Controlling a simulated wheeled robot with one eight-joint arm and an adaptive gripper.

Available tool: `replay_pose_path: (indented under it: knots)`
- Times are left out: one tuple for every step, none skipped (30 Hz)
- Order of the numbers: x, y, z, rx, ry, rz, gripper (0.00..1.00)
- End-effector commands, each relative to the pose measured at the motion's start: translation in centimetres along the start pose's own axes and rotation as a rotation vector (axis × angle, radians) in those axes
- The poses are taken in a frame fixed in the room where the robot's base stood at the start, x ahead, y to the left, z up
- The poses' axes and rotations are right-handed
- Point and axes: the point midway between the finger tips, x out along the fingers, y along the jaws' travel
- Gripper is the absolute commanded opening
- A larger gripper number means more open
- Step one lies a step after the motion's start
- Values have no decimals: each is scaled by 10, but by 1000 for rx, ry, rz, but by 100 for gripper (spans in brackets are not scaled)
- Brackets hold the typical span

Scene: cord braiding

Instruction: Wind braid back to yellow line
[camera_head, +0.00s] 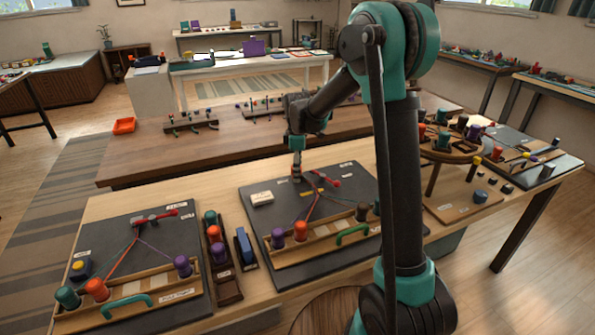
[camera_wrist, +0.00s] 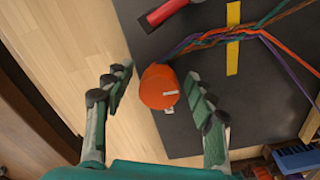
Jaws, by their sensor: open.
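My gripper (camera_head: 297,176) is low over the far part of the dark middle board (camera_head: 258,221). In the wrist view my gripper (camera_wrist: 158,80) is open, with its fingers on either side of an orange cylinder (camera_wrist: 158,88); contact is unclear. The braid (camera_wrist: 226,36) of green, orange and purple cords crosses the yellow line (camera_wrist: 232,62).
A red-handled part (camera_wrist: 166,12) lies near the cylinder. A white block (camera_head: 262,198) sits on the board's left. A green handle (camera_head: 352,233) is at the rack. A second braiding board (camera_head: 180,240) lies left, with a bobbin tray (camera_head: 228,290) between. A round stand (camera_head: 450,150) is right.

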Motion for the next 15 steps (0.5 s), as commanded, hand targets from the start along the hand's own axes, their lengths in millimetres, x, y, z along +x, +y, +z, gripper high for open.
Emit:
replay_pose_path:
  knots:
    - [2, 0, 0, 0, 0, 0, 56]
    - [2, 0, 0, 0, 0, 0, 56]
    - [2, 0, 0, 0, 0, 0, 56]
    - [2, 0, 0, 0, 0, 0, 56]
    - [2, 0, 0, 0, 0, 0, 56]
    - [2, 0, 0, 0, 0, 0, 56]
    - [2, 0, 0, 0, 0, 0, 56]
    - [2, 0, 0, 0, 0, 0, 56]
    - [2, 0, 0, 0, 0, 0, 55]
    - [2, 0, 0, 0, 0, 0, 51]
    - [2, 0, 0, 0, 0, 0, 47]
    - [2, 0, 0, 0, 0, 0, 42]
    - [2, 0, 0, 0, 0, 0, 39]
    - [2, 0, 0, 0, 0, 0, 35]
    - [2, 0, 0, 0, 0, 0, 30]
